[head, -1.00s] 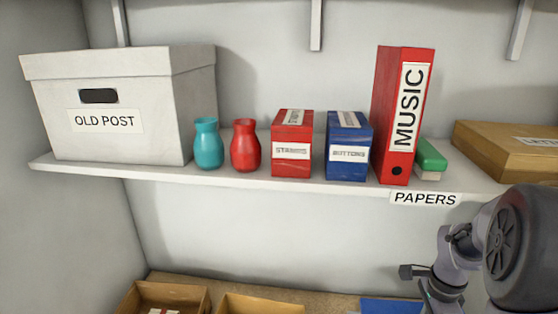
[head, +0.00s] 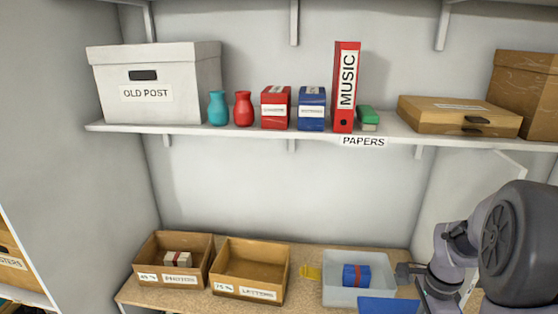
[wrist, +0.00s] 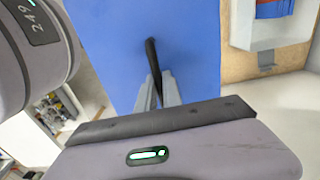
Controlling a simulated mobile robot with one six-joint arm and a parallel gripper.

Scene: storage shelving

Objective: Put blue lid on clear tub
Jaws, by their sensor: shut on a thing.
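The blue lid (head: 388,306) is at the bottom edge of the head view, in front of the clear tub and partly cut off. In the wrist view the lid (wrist: 190,60) fills the middle, with a black handle (wrist: 151,58) standing on it. My gripper (wrist: 158,88) is shut on this handle. The clear tub (head: 338,294) stands on the lower shelf, open at the top. A blue box with a red band (head: 356,275) lies inside it. Part of the tub (wrist: 238,25) shows at upper right in the wrist view, apart from the lid.
Two open cardboard boxes, one labelled LETTERS (head: 245,290), stand left of the tub. The upper shelf (head: 270,134) holds a white OLD POST box (head: 170,105), vases, small boxes, a red MUSIC binder (head: 343,118) and brown boxes.

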